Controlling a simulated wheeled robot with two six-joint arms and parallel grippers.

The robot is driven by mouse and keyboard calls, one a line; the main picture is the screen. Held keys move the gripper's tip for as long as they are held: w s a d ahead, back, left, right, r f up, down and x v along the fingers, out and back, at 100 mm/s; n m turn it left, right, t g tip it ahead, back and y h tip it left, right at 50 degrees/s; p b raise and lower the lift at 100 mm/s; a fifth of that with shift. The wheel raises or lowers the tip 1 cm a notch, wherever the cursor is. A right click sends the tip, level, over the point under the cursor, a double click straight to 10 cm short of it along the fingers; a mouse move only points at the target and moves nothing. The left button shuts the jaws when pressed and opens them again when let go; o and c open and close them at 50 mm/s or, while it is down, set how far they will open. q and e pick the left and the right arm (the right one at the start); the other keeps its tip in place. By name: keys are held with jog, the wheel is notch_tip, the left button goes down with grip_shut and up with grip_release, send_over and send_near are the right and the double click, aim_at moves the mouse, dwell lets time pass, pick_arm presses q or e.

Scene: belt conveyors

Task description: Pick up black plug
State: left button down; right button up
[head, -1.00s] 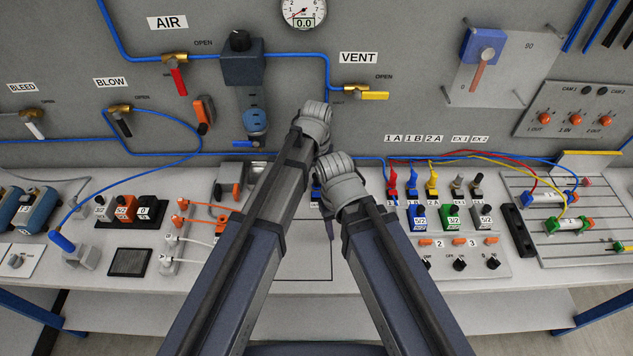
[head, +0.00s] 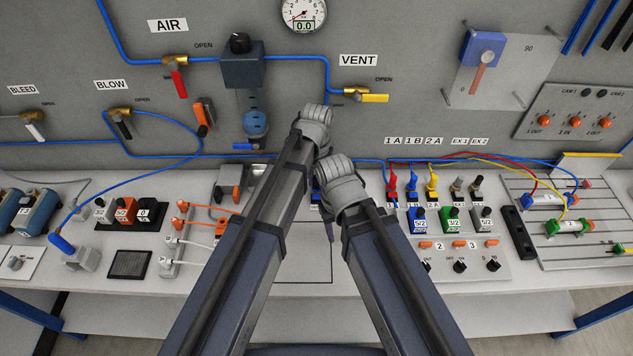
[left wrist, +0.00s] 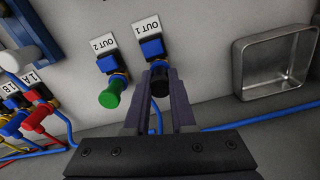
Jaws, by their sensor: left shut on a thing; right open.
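The black plug (left wrist: 160,86) sits at the blue fitting labelled OUT 1 (left wrist: 152,46) in the left wrist view. My left gripper (left wrist: 160,74) is shut on it, one finger on each side. The plug is still at the fitting; I cannot tell whether it is seated or loose. In the head view my left gripper (head: 315,122) is higher, near the wall, and its fingertips and the plug are hidden behind my arm. My right gripper (head: 341,182) is just below and right of it, open, with its fingertips mostly hidden.
A green plug (left wrist: 113,93) is in the OUT 2 fitting beside the black one. A metal tray (left wrist: 274,63) lies to the right, and a blue hose runs close by. Red, blue and yellow plugs (head: 411,184) stand right of my right gripper.

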pick_arm(q)
notch_tip(320, 180, up, 10)
jog(key=p, duration=1)
pick_arm(e)
notch_tip(320, 180, up, 10)
pick_arm(q)
notch_tip(320, 180, down, 4)
jog(key=b, duration=0.4)
jog(key=shift+f, duration=0.2)
jog(key=shift+r, duration=0.15)
pick_arm(e)
notch_tip(320, 180, down, 4)
